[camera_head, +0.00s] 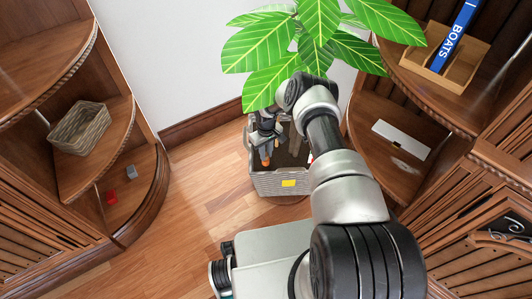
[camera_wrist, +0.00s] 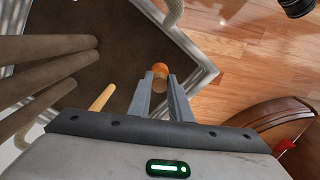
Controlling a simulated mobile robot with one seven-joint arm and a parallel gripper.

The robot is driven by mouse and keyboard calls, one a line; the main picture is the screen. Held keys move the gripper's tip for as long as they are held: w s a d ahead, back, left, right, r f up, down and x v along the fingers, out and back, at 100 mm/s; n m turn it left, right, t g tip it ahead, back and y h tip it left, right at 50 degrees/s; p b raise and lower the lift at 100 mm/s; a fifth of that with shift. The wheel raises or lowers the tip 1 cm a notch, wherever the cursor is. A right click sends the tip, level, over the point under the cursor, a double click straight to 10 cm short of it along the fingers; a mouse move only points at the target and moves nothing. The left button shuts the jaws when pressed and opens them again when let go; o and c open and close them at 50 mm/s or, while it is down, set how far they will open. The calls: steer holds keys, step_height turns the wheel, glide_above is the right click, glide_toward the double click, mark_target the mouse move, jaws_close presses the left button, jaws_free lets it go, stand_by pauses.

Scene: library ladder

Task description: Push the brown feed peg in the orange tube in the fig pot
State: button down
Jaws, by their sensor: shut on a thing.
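The fig pot (camera_head: 282,184) is a grey woven square planter with dark soil, on the floor at the centre of the head view. The orange tube (camera_head: 265,161) shows at the pot's left side, just under my gripper (camera_head: 265,140). In the wrist view the orange tube (camera_wrist: 161,68) shows just beyond the fingertips. The brown feed peg (camera_wrist: 160,82) is between the fingers of my gripper (camera_wrist: 162,90), which are shut on it. The peg lines up with the tube; how deep it sits is hidden.
Fig trunks (camera_wrist: 50,82) rise from the soil, and a tan stick (camera_wrist: 102,97) stands near the fingers. Broad leaves (camera_head: 290,50) hang above my arm. Wooden corner shelves (camera_head: 95,170) stand left, others (camera_head: 385,130) right. The floor (camera_head: 200,190) before the pot is clear.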

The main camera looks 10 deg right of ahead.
steer(key=shift+f, duration=0.2)
steer(key=c, duration=1.1)
jaws_free()
steer(key=shift+r, duration=0.15)
steer(key=shift+r+p, duration=1.8)
steer(key=shift+r, duration=1.1)
